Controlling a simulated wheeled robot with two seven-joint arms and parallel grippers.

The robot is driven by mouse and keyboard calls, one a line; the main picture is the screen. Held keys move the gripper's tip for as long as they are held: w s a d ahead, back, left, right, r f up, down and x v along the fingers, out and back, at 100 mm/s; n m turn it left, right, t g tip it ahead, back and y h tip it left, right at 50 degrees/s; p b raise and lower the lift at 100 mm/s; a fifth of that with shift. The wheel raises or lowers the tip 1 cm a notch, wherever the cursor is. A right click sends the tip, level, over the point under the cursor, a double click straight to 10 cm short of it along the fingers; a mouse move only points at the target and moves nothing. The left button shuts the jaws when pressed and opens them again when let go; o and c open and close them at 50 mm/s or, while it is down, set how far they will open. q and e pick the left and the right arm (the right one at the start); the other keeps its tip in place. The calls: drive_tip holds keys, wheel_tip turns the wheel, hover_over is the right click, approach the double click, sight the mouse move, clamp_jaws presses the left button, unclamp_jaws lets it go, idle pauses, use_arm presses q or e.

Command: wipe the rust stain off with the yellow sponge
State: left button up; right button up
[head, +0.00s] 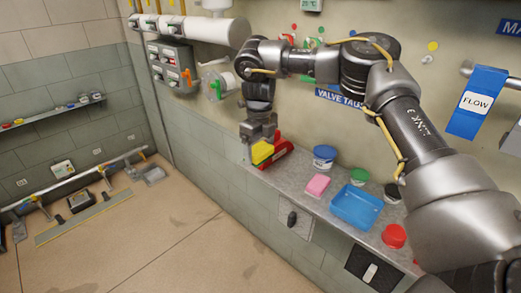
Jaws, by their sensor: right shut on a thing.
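My right gripper (258,143) reaches down over the left end of the grey ledge (288,187), with its arm coming in from the right. It is shut on the yellow sponge (262,154), which hangs below the fingers. The sponge is close beside a red item (279,158) on the ledge; I cannot tell whether they touch. The gripper hides part of the sponge. I cannot make out the rust stain for sure. My left gripper is not in view.
On the ledge to the right stand a blue-lidded tub (324,156), a pink block (317,185), a green-lidded jar (359,176), a blue tray (356,208) and a red-lidded jar (394,236). White pipes and a grey panel (173,66) are on the wall at upper left. The floor at lower left is mostly clear.

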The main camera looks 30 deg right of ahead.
drive_tip(key=shift+c, duration=0.8)
drive_tip(key=shift+f, duration=0.2)
drive_tip(key=s+a+f+n, duration=0.5)
drive_tip(key=s+f+n, duration=0.5)
drive_tip(key=f+n, duration=0.1)
drive_tip(key=s+a+f+n, duration=0.4)
drive_tip(key=s+f+n, duration=0.5)
drive_tip(key=f, duration=0.3)
drive_tip(key=shift+s+a+n, duration=0.35)
drive_tip(key=shift+n, duration=0.55)
